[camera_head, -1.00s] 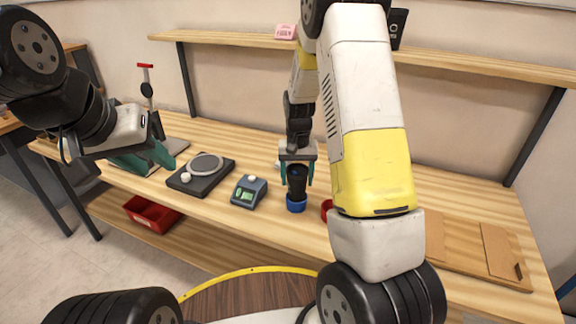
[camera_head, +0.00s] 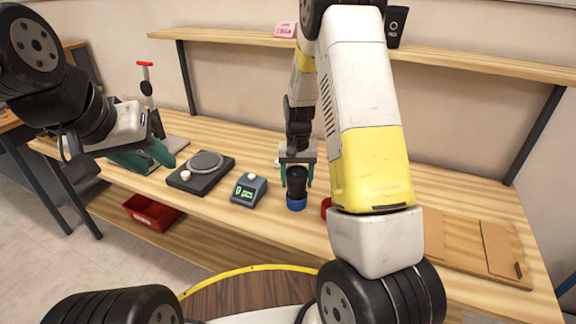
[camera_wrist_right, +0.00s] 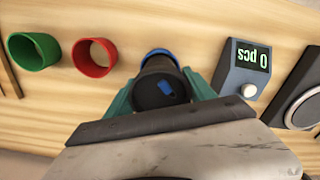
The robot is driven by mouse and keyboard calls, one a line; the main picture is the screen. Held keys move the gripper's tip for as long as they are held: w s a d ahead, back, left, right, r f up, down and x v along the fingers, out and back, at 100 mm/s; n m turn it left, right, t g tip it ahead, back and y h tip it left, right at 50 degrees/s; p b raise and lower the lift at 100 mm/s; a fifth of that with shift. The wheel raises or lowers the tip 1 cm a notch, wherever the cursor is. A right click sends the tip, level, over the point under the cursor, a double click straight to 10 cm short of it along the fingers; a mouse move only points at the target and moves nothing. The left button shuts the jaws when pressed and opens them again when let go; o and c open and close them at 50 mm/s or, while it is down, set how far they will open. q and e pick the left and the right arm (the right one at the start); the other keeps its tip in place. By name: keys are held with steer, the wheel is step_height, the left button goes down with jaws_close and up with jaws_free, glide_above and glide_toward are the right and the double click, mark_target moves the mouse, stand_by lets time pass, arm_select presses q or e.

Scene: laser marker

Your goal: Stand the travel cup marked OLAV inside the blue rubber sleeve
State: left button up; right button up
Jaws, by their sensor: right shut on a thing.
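A black travel cup (camera_head: 297,182) is upright at the blue rubber sleeve (camera_head: 297,204). Its lower end meets the sleeve's rim in the head view; how deep it sits is hidden. No name is readable on the cup. My left gripper (camera_head: 160,156) is away at the left, over the bench; its finger gap is unclear.
A red sleeve (camera_wrist_right: 94,57) and a green sleeve (camera_wrist_right: 33,51) stand beside the blue one. A counting scale display (camera_head: 248,189) and a dark round-plate device (camera_head: 201,173) stand to its left. Brown boards (camera_head: 500,250) lie at the right. A shelf (camera_head: 460,64) runs behind.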

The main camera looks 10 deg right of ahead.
steer(key=shift+f, duration=1.1)
steer(key=o, duration=0.9)
steer(key=shift+o, duration=0.2)
steer(key=shift+o, duration=1.1)
steer(key=shift+r, duration=4)
